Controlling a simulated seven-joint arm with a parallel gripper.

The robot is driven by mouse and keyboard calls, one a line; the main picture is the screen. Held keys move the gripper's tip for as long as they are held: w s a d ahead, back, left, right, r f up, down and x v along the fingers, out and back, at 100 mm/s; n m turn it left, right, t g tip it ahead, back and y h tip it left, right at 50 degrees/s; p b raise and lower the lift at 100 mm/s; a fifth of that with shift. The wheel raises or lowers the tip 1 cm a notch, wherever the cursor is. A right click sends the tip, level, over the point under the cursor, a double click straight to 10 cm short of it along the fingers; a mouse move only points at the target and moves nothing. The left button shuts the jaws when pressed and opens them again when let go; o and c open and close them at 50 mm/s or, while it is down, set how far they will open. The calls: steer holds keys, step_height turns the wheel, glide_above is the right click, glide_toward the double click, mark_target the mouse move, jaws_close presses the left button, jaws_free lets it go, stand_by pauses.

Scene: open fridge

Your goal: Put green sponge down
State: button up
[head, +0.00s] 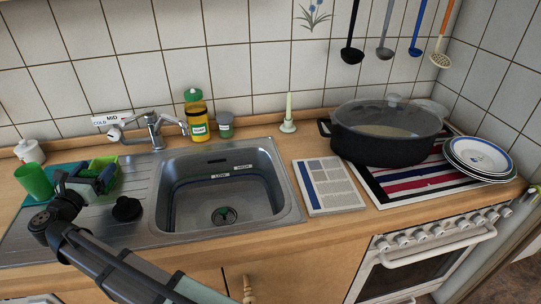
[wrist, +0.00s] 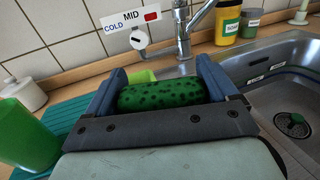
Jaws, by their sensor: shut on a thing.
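The green sponge (wrist: 160,95), dark green with darker spots, sits between the two blue-grey fingers of my gripper (wrist: 162,90) in the wrist view. My gripper is shut on it. In the head view my gripper (head: 93,180) is over the left side of the sink counter, between a green cup and the basin, and largely hides the sponge. Just behind it is a lime-green holder (head: 103,162), whose edge also shows past the sponge in the wrist view (wrist: 140,76). I cannot tell whether the sponge touches anything below.
The green cup (head: 34,181) stands close on the left, on a teal mat (wrist: 75,122). A black stopper (head: 127,208) lies right of my gripper. The faucet (head: 152,124) rises behind, and the empty sink basin (head: 222,188) is to the right.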

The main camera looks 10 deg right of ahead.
steer(key=d+f+m+g+h, duration=0.2)
steer(key=d+m+g+h, duration=0.35)
steer(key=d, duration=1.45)
steer(key=d+f+m+g+h, duration=0.3)
steer(key=d+m+g+h, duration=0.25)
steer(key=d, duration=1.35)
glide_above(310, 147)
steer(key=v, duration=0.3)
steer(key=shift+a+r+n+h, duration=0.1)
steer(key=shift+n+h, duration=0.3)
steer(key=d, duration=0.1)
steer(key=w+d+f, duration=0.1)
steer(key=shift+d+f+t, duration=0.1)
steer(key=shift+d+t, duration=0.3)
steer(key=shift+f, duration=0.15)
steer(key=shift+f, duration=0.15)
steer(key=o, duration=0.9)
